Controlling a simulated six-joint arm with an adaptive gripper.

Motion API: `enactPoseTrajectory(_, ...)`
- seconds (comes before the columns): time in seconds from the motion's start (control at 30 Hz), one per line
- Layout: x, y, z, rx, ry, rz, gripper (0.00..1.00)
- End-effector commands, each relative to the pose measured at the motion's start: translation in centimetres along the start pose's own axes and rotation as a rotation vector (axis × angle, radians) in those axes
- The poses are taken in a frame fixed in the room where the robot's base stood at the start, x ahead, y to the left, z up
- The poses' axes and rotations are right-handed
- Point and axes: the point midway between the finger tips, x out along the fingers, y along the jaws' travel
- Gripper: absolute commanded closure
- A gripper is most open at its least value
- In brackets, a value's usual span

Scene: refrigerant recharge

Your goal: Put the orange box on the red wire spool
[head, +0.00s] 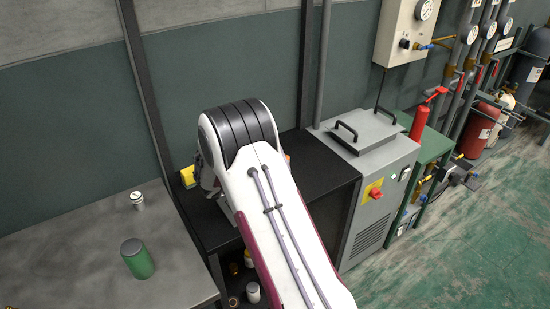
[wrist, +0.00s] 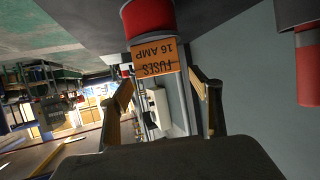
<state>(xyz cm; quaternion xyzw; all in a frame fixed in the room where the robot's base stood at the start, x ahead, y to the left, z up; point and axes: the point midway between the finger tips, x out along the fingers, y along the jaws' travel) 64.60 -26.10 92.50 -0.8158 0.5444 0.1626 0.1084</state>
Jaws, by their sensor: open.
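The wrist view is upside down. The orange box (wrist: 155,61), marked "FUSES 16 AMP", meets the end of the red wire spool (wrist: 148,19) and appears to rest on top of it. The spool stands on a dark surface. My gripper (wrist: 160,84) is open, its two fingers spread to either side near the box's upper end; I see no clear grip on the box. In the head view my white arm hides the gripper, the spool and most of the box; only a small orange sliver shows beside the arm.
A red and grey cylinder (wrist: 307,70) stands to one side in the wrist view. In the head view, a yellow block (head: 188,177) is left of my arm, a grey machine (head: 375,165) right. A green can (head: 137,259) and small white jar (head: 137,201) stand on the grey table (head: 75,260).

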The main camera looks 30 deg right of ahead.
Motion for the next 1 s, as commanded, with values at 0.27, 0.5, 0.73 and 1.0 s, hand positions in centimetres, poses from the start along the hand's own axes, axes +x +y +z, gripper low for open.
enactPoseTrajectory(0.27, -4.5, -0.1, -0.1, 0.0, 0.001, -0.002, 0.37)
enactPoseTrajectory(0.5, -7.1, -0.1, 0.0, 0.0, 0.001, -0.002, 0.37)
enactPoseTrajectory(0.73, -8.0, 0.0, 0.0, 0.001, 0.001, 0.0, 0.37)
enactPoseTrajectory(1.0, -8.0, 0.0, 0.0, 0.0, 0.001, 0.0, 0.37)
